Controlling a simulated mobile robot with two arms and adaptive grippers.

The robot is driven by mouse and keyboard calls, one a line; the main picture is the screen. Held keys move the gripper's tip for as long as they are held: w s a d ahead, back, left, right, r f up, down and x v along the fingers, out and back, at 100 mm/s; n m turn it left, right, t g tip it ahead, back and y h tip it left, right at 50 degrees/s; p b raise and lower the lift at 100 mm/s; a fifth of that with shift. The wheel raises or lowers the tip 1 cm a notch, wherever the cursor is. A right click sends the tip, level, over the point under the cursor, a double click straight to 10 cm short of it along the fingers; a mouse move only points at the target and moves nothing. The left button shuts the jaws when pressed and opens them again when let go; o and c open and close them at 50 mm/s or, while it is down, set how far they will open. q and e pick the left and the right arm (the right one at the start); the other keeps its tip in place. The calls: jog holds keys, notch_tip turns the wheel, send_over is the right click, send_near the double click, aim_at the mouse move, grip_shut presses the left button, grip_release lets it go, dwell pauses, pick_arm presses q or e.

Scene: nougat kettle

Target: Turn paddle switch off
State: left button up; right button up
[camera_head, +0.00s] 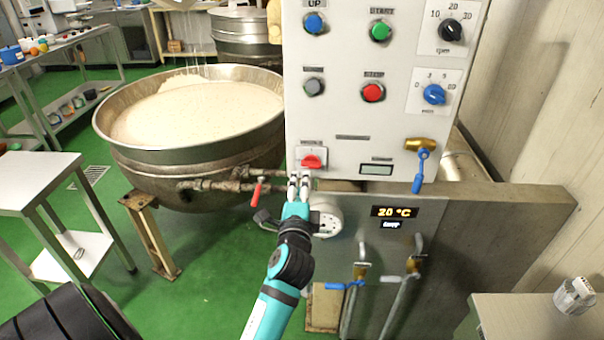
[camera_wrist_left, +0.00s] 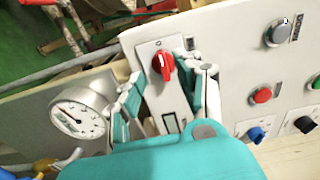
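The red paddle switch (camera_head: 311,161) sits on a small white plate at the lower left of the control panel (camera_head: 341,99). In the left wrist view the red switch (camera_wrist_left: 163,66) stands out from its plate, its lever tilted. My left gripper (camera_head: 299,186) is just below the switch, with its fingers pointing up at it. In the left wrist view its two fingers are apart, one on each side of the switch's plate, with nothing held between them. I cannot tell whether a fingertip touches the switch. My right gripper is not in view.
A round gauge (camera_head: 326,217) and a red-handled valve (camera_head: 257,191) are close to my left gripper. The panel has several buttons and knobs, and a blue-handled tap (camera_head: 421,168). A large kettle (camera_head: 198,154) stands left. Blue-handled valves (camera_head: 344,285) are below.

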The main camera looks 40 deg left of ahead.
pick_arm(q)
jog(key=v, duration=0.4)
jog(key=shift+s+d, duration=0.1)
jog(key=shift+s, duration=0.05)
dwell(0.4)
